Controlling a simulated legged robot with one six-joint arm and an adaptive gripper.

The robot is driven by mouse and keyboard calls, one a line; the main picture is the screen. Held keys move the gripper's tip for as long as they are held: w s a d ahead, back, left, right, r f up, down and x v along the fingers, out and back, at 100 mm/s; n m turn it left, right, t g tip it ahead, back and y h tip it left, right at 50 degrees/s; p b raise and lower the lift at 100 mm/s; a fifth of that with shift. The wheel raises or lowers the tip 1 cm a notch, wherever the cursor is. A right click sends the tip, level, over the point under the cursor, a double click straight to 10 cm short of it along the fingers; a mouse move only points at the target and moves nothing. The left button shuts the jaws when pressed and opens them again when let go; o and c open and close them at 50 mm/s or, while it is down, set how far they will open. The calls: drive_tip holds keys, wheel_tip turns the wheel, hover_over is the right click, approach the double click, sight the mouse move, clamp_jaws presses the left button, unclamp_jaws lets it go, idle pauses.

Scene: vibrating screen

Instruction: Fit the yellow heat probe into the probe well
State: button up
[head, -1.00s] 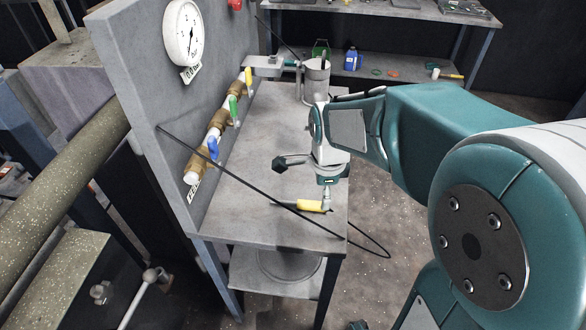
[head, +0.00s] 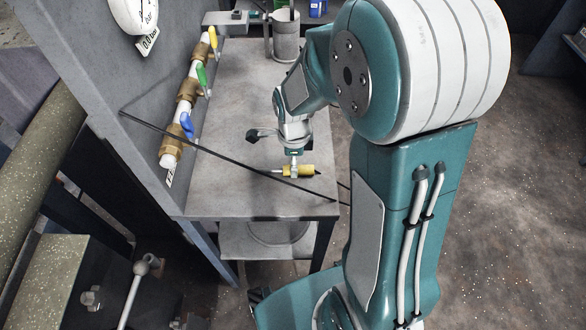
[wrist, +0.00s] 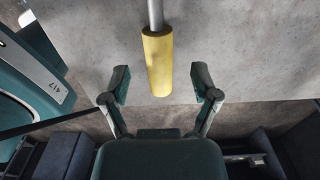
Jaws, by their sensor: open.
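The yellow heat probe (head: 303,171) lies on the grey bench, close to its near right edge. The wrist view shows its yellow grip (wrist: 158,62) with a grey metal shaft running away from me. My gripper (head: 294,172) is pointing down at the probe. In the wrist view my gripper (wrist: 161,84) is open, with one finger on each side of the yellow grip's end and clear gaps between. I cannot clearly identify the probe well; a grey cylindrical holder (head: 286,42) stands at the far end of the bench.
The bench (head: 235,150) is mostly bare. A thin black rod or cable (head: 215,155) slants across it. Pipe valves with blue (head: 187,125), green and yellow handles line the upright panel on the left. A pressure gauge (head: 133,14) hangs above them.

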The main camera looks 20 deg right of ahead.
wheel_tip(320, 180, down, 2)
drive_tip(key=shift+f, duration=0.25)
drive_tip(key=shift+d+f, duration=0.1)
drive_tip(key=shift+f, duration=0.1)
clamp_jaws()
drive_tip(key=shift+r, duration=0.5)
drive_tip(key=r, duration=0.2)
drive_tip(key=shift+s+r, duration=0.2)
drive_tip(key=shift+r, duration=0.2)
drive_tip(key=s+d+r, duration=0.2)
drive_tip(key=s+r, duration=0.7)
drive_tip(key=s, duration=0.4)
drive_tip(key=shift+s+d+r, duration=0.15)
drive_tip(key=shift+s+d, duration=0.1)
drive_tip(key=shift+d, duration=0.1)
